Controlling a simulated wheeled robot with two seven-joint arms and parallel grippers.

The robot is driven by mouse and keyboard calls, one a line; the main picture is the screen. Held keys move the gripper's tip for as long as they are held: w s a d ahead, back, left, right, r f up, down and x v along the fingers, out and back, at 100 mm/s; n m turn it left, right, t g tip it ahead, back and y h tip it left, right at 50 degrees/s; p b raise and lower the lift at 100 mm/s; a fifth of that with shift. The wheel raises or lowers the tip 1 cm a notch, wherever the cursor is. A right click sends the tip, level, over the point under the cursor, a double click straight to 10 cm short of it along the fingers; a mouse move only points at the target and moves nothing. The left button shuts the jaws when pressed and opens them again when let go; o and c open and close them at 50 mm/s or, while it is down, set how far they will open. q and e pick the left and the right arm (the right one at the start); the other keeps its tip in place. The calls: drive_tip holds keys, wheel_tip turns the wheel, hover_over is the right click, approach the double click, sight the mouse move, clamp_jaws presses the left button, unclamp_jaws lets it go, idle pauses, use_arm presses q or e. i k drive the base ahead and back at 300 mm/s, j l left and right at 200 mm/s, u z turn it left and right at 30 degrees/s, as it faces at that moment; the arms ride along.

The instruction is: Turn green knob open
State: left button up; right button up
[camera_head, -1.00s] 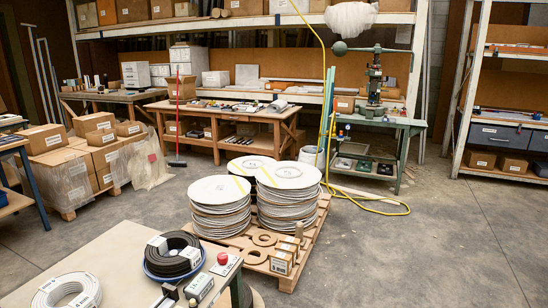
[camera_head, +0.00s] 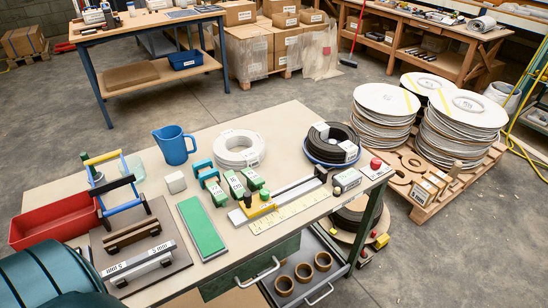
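I cannot make out a green knob in this view. The fly press and its green stand are outside the picture. Part of a yellow hose (camera_head: 522,150) shows on the floor at the right edge. Neither of my grippers is in view. A dark teal rounded shape fills the lower left corner, and I cannot tell what it is.
A worktable (camera_head: 285,125) in front holds a red tray (camera_head: 60,222), a blue jug (camera_head: 174,146), a white coil (camera_head: 239,149), a black coil (camera_head: 333,143) and tools. A pallet of disc stacks (camera_head: 383,112) stands right. Floor between the tables is clear.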

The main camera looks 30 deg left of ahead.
sight(265, 194)
drive_tip(key=u, duration=1.15)
